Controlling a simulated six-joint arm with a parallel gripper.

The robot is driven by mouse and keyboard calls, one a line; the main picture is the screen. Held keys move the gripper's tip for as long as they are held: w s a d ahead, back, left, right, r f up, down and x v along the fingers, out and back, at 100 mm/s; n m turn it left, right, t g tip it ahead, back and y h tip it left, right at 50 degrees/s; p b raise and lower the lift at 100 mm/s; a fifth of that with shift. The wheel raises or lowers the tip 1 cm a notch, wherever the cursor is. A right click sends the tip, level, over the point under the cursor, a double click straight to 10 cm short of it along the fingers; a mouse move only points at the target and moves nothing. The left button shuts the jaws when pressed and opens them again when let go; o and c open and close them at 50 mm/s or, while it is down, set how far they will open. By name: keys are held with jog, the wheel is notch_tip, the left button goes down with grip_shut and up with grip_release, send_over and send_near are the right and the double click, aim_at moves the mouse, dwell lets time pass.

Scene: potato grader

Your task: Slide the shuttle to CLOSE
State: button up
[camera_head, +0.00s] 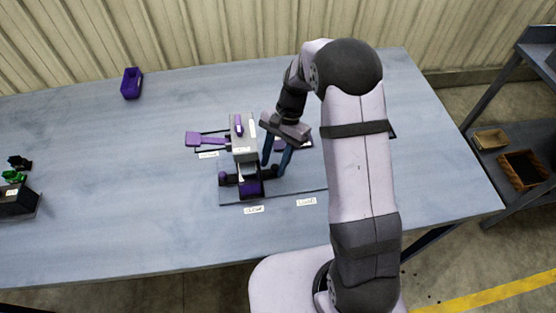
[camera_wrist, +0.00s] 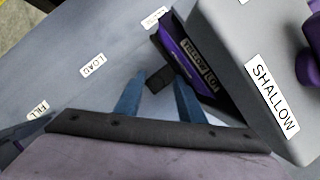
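The shuttle looks to be the dark purple block (camera_head: 251,190) at the front of the grey housing (camera_head: 243,150), on a grey base plate (camera_head: 300,184). In the wrist view a purple-and-black block (camera_wrist: 193,62) bears a label reading roughly "YELLOW LOT". A black knob (camera_wrist: 160,79) sticks out from its side. My gripper (camera_head: 272,170) is over the plate, just right of the block. In the wrist view its blue fingers (camera_wrist: 158,88) stand apart, one on each side of the knob. Contact with the knob cannot be told.
White labels "FILL" (camera_wrist: 38,109) and "LOAD" (camera_wrist: 92,65) lie along the plate; another (camera_wrist: 154,18) is too small to read. The housing labelled "SHALLOW" (camera_wrist: 272,97) stands close beside the fingers. A purple bin (camera_head: 131,84) sits farther back.

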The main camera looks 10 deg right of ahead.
jog(key=shift+d, duration=0.1)
jog(key=shift+w+d+r+b, duration=0.15)
jog(key=shift+w+r+b, duration=0.15)
jog(key=shift+r, duration=0.3)
jog(key=b+v, duration=0.1)
jog(key=v, duration=0.5)
jog(key=shift+s+b, duration=0.15)
jog(key=shift+b, duration=0.2)
